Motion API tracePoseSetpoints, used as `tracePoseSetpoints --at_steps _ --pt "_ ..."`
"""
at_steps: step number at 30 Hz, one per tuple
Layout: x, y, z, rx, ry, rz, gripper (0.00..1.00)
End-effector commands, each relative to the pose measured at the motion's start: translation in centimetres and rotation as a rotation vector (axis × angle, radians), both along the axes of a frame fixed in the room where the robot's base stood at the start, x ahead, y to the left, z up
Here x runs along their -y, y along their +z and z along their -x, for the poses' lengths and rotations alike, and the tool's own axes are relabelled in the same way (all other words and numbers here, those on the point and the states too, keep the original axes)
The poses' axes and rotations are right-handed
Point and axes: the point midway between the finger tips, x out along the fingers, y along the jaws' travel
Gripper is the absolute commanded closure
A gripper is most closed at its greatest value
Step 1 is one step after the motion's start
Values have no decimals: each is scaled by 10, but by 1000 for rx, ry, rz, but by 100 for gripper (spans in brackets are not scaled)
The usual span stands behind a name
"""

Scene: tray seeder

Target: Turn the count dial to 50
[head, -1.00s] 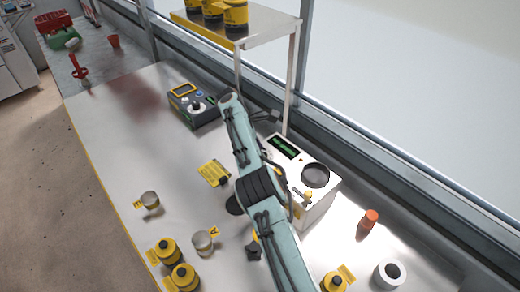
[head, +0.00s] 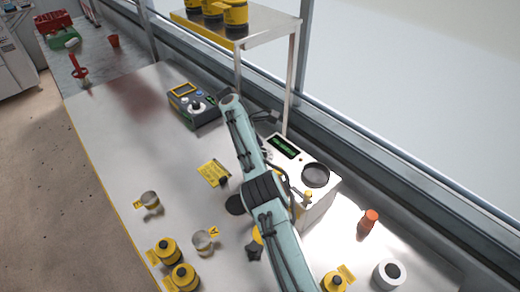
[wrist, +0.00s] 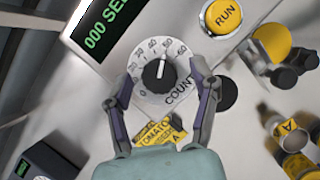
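The count dial (wrist: 148,88) is a pale round dial with a black knob (wrist: 160,76) in the middle, on the white seeder (head: 314,211). In the wrist view the knob's white pointer line points up, towards the 40 and 50 marks; the exact reading is too small to tell. My gripper (wrist: 164,78) is open, with one finger on each side of the dial. The fingers are apart from the black knob; whether they touch the dial's rim I cannot tell.
The seeder's green display (wrist: 108,24) and yellow RUN button (wrist: 223,16) are near the dial. A yellow tomato seed card (wrist: 160,132) lies below it in the wrist view. The table's left middle is clear.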

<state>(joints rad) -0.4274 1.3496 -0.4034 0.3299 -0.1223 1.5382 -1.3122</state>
Motion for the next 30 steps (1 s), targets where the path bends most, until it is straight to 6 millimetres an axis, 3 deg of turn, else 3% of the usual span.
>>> tracePoseSetpoints --at_steps 13,24,30 --pt "0 2 1 1 87 0 40" --pt "1 2 3 2 542 -2 40" --pt "-14 45 13 5 559 -2 40"
